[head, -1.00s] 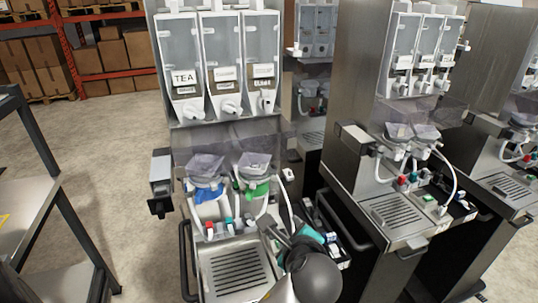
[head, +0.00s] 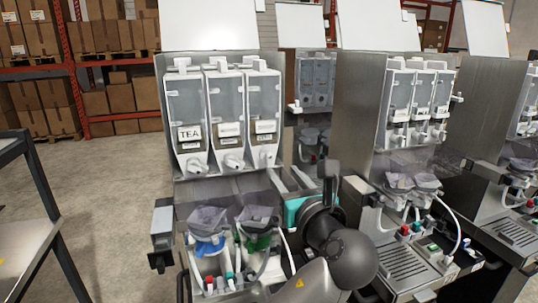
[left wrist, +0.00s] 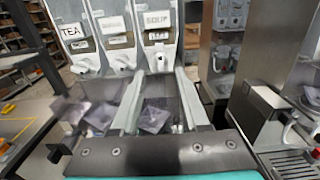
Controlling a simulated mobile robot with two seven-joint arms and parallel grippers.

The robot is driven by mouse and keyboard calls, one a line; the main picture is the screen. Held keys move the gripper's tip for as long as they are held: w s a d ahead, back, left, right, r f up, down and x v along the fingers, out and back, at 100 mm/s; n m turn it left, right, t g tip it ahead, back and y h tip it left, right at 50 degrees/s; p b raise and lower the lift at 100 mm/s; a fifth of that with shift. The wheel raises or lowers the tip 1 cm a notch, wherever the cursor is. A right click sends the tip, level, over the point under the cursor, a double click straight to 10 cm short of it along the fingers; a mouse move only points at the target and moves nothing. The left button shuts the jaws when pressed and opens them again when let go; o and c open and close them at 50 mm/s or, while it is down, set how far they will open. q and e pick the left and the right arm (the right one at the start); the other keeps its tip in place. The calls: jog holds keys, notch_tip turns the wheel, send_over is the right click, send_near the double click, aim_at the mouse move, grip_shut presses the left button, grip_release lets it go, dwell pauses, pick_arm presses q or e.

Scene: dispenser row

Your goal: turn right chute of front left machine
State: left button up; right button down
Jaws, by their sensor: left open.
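The front left machine holds three clear canisters, the left one labelled TEA (head: 189,132). Its right canister (head: 263,100) reads SOUP in the left wrist view (left wrist: 158,20). The right chute (head: 267,160) is a small white spout under that canister. My left gripper (head: 286,172) is open, with its fingers raised just right of and below the chute. In the left wrist view the two grey fingers (left wrist: 161,74) point toward the SOUP canister's lower end. My right gripper is not in view.
Two mixing bowls with clear funnels (head: 256,220) sit below the canisters. A second machine (head: 415,110) stands close on the right, with a coin box (head: 358,190) near my arm. A metal table (head: 25,245) is at left; floor lies between.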

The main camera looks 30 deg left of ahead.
aim_at(270, 156)
pick_arm(q)
jog(key=x, duration=1)
jog(key=shift+w+a+p, duration=0.1)
jog(key=shift+w+p, duration=0.1)
jog(key=shift+p, duration=0.1)
grip_shut()
